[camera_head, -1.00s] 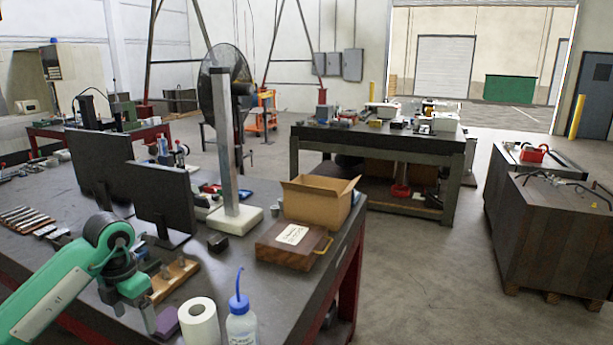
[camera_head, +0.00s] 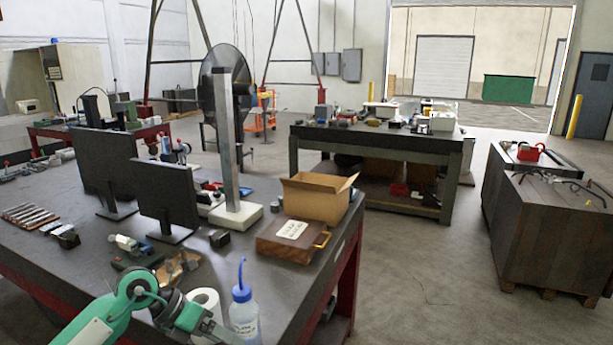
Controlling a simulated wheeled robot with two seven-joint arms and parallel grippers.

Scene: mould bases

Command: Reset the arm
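My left arm, green and grey, comes in from the bottom left over the near edge of the dark workbench (camera_head: 75,225). Its gripper (camera_head: 222,333) is at the bottom of the view, in front of the white paper roll (camera_head: 207,300) and left of the clear wash bottle with a blue cap (camera_head: 244,312). The fingers are small and dark from this angle, so I cannot see whether they are open or shut. No held object shows. My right gripper is not in view.
Two monitors (camera_head: 168,195), a grey post on a white base (camera_head: 236,217), an open cardboard box (camera_head: 317,199) and a brown case (camera_head: 292,240) stand on the bench. A wooden block (camera_head: 178,268) lies near my arm. Open floor (camera_head: 420,270) is to the right.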

